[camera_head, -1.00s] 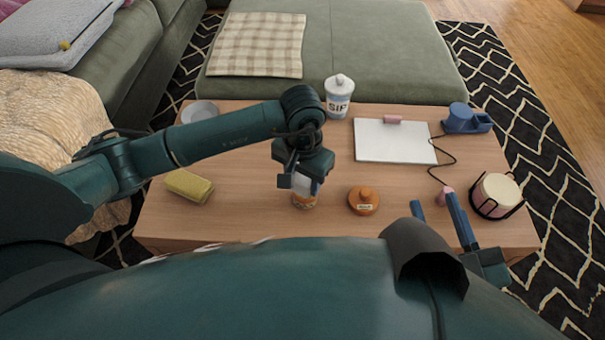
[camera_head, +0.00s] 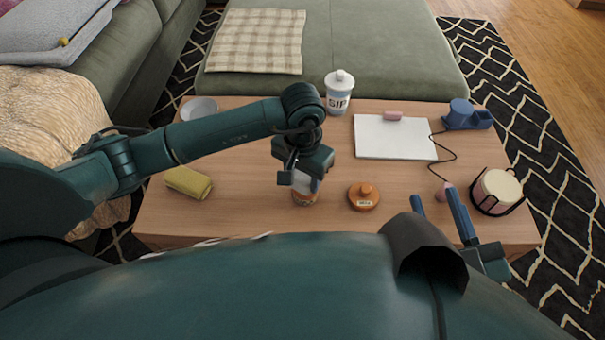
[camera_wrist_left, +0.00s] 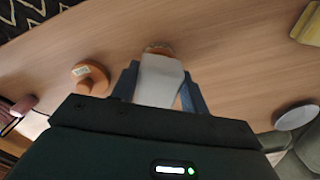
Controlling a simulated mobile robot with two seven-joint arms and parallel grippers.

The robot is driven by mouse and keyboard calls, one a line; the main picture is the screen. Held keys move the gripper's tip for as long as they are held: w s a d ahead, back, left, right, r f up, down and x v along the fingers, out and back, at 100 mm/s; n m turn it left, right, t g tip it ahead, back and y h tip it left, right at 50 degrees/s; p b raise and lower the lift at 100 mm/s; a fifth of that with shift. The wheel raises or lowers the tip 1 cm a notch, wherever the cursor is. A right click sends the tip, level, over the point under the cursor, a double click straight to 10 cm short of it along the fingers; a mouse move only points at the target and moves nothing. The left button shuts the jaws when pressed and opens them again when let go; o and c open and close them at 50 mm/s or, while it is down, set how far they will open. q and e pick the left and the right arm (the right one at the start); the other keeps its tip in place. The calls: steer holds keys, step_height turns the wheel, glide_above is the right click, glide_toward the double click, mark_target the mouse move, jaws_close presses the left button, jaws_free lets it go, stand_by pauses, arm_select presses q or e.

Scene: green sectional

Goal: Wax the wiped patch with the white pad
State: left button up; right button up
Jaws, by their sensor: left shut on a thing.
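My left gripper (camera_head: 303,182) is shut on the white pad (camera_wrist_left: 158,82), which sits between the blue fingers in the left wrist view. The gripper points down over an open orange tin (camera_head: 305,199) on the wooden table. The pad is at the tin's mouth; I cannot tell whether it touches what is inside. The tin's orange lid (camera_head: 364,197), with a knob and a label, lies to the right and also shows in the left wrist view (camera_wrist_left: 92,78). My right gripper (camera_head: 438,207) is open and empty at the table's front right. I cannot make out a wiped patch.
A yellow folded cloth or sponge (camera_head: 188,183) lies at left, with a pale bowl (camera_head: 199,109) behind. A white board (camera_head: 394,138), blue holder (camera_head: 467,115), cord and candle in a black rack (camera_head: 496,191) occupy the right.

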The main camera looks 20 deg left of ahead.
mark_target(303, 176)
arm_select(q)
steer(key=shift+f+b, duration=0.5)
steer(key=shift+b, duration=0.1)
stand_by(1.6)
steer(key=shift+r+p, duration=0.7)
steer(key=shift+r, duration=0.5)
steer(key=shift+r+p, duration=1.25)
steer(key=shift+r, duration=1.1)
